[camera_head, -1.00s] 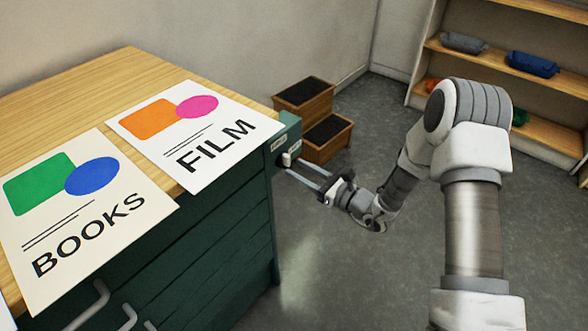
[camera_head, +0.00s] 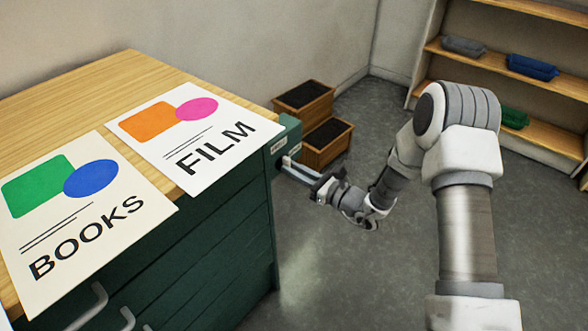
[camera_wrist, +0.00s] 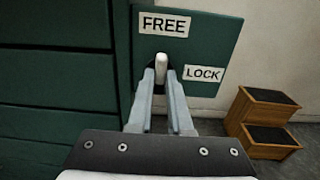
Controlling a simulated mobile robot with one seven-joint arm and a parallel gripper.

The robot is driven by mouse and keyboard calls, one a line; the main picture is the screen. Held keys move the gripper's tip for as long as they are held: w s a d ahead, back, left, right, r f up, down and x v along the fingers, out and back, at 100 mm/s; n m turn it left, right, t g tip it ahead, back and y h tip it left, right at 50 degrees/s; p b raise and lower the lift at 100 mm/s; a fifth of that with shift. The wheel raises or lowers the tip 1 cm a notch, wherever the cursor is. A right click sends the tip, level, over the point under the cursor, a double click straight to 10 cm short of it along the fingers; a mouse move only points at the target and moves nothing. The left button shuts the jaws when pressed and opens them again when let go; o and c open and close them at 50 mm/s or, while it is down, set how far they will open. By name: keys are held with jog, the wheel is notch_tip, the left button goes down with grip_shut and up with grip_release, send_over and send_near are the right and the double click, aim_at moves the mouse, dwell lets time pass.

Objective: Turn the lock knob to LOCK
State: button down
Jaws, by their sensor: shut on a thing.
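The lock knob (camera_wrist: 162,64) is a pale upright handle on a dark round base, on the green cabinet's side panel (camera_wrist: 200,96). In the wrist view it points up toward the FREE label (camera_wrist: 164,25). The LOCK label (camera_wrist: 204,74) is to its right and a little lower. My gripper (camera_wrist: 162,72) is shut on the knob, with one finger on each side of it. In the head view my gripper (camera_head: 290,162) reaches the panel at the cabinet's right end, and the knob is mostly hidden by the fingers.
The green cabinet (camera_head: 225,235) has a wooden top with BOOKS (camera_head: 130,230) and FILM (camera_head: 245,150) posters and pale drawer handles. A wooden step stool (camera_head: 318,155) stands on the floor behind. Floor between is clear.

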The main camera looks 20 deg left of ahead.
jog(key=shift+m, duration=0.4)
jog(key=m+p, duration=0.3)
jog(key=shift+d+r+m, duration=0.1)
jog(key=shift+r+m, duration=0.05)
jog(key=shift+m, duration=0.15)
jog(key=shift+w+f+m+p, duration=0.1)
jog(key=shift+f+m+p, duration=0.1)
jog(key=shift+m+p, duration=2.4)
jog(key=shift+f+m+p, duration=0.15)
jog(key=shift+m+p, duration=0.85)
jog(key=shift+m, duration=3.2)
jog(key=c, duration=0.8)
grip_release()
jog(key=shift+c, duration=0.2)
jog(key=p+v, duration=0.2)
jog(key=v, duration=1.5)
